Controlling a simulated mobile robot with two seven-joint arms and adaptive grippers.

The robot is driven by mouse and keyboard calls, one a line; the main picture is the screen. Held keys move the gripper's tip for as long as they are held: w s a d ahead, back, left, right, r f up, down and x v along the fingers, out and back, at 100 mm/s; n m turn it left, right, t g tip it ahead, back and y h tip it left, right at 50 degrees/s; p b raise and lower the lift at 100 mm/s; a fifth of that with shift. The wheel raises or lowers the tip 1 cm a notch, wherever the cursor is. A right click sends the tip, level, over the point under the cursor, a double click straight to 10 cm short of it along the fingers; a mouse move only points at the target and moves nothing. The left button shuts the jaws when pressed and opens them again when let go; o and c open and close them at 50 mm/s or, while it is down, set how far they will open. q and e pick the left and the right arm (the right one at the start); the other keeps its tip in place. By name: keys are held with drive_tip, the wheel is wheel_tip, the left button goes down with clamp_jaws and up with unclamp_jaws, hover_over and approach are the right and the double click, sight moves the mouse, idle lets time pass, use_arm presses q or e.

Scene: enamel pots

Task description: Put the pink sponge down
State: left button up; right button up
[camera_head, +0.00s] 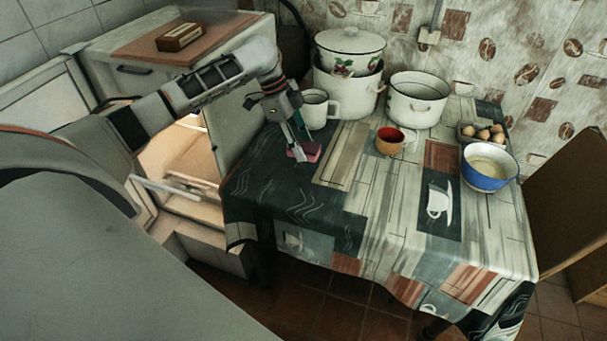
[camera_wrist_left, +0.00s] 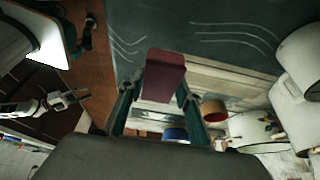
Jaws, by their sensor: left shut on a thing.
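The pink sponge (camera_head: 312,152) is at the left part of the table, low over the dark patch of the cloth. My left gripper (camera_head: 299,152) points down and is shut on it. In the left wrist view the sponge (camera_wrist_left: 164,76) sticks out between the two fingertips (camera_wrist_left: 158,98). I cannot tell whether its underside touches the cloth. What looks like my right gripper (camera_wrist_left: 75,98) shows small at the left of the left wrist view, away from the sponge; its jaws are too small to read.
A white mug (camera_head: 316,108), a lidded pot set in a larger pot (camera_head: 348,92) and another white pot (camera_head: 418,100) stand behind. An orange-red cup (camera_head: 388,143), eggs (camera_head: 484,132) and a blue bowl (camera_head: 488,168) are farther right. The table's front middle (camera_head: 385,225) is clear.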

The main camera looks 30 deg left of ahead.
use_arm(q)
hover_over(307, 181)
drive_tip(key=a, duration=0.1)
drive_tip(key=f+b, duration=0.1)
drive_tip(key=f, duration=0.4)
drive_tip(key=shift+a, duration=0.2)
drive_tip(key=shift+f+b, duration=0.5)
drive_tip(key=shift+f, duration=1.9)
drive_tip(key=shift+r, duration=0.1)
use_arm(e)
wheel_tip(307, 181, down, 2)
drive_tip(key=shift+s+d+f, duration=0.1)
drive_tip(key=shift+d, duration=0.05)
use_arm(q)
drive_tip(key=o, duration=1.1)
drive_tip(key=shift+c, duration=0.2)
drive_tip(key=p+v, duration=0.2)
drive_tip(key=v, duration=1)
drive_tip(key=shift+p, duration=0.3)
use_arm(e)
wheel_tip(307, 181, up, 2)
drive_tip(key=shift+r, duration=0.2)
